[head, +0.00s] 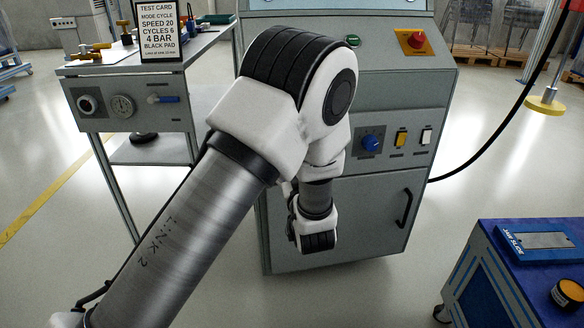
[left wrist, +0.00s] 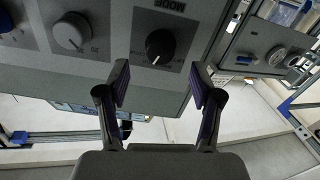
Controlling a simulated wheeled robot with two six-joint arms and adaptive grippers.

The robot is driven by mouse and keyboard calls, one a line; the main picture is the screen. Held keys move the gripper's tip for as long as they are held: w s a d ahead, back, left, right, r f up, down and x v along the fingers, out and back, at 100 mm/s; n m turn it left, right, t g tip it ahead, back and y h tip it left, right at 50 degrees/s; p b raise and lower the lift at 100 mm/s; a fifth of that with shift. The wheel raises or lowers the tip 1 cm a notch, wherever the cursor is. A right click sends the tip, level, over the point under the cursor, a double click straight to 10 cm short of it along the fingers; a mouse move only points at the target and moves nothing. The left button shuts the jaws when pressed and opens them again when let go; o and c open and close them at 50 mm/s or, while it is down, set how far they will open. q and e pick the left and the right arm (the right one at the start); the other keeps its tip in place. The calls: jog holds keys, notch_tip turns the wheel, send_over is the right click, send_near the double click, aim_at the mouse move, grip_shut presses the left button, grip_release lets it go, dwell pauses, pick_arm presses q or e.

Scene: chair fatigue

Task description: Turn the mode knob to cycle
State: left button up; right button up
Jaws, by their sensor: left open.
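The mode knob (left wrist: 160,46) is black and round with a pale pointer line, under an upside-down "MODE" label on a grey panel. It shows in the left wrist view just beyond my left gripper (left wrist: 158,84). The gripper is open and empty, with a finger to each side of the knob's line and the knob apart from both fingertips. Which setting the pointer marks cannot be read. In the head view my left arm covers that part of the console (head: 436,90), hiding the mode knob and my left gripper. My right gripper is not in view.
A second knob (left wrist: 72,32) sits left of the mode knob in the wrist view. A blue knob (head: 371,142), yellow switch (head: 401,138) and white switch (head: 426,136) line the console. The test card (head: 158,30) reads mode cycle. A blue cart (head: 480,262) stands right.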

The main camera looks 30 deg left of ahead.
pick_arm(q)
jog(key=b+x, duration=0.1)
jog(key=x, duration=0.4)
jog(key=shift+f, duration=0.1)
jog(key=shift+s+d, duration=0.1)
jog(key=c, duration=1.2)
jog(key=shift+o, duration=0.3)
jog(key=shift+m+p, duration=0.4)
jog(key=shift+p, duration=0.3)
jog(key=shift+m+p, duration=3.7)
jog(key=shift+p, duration=1.3)
jog(key=o, duration=1.1)
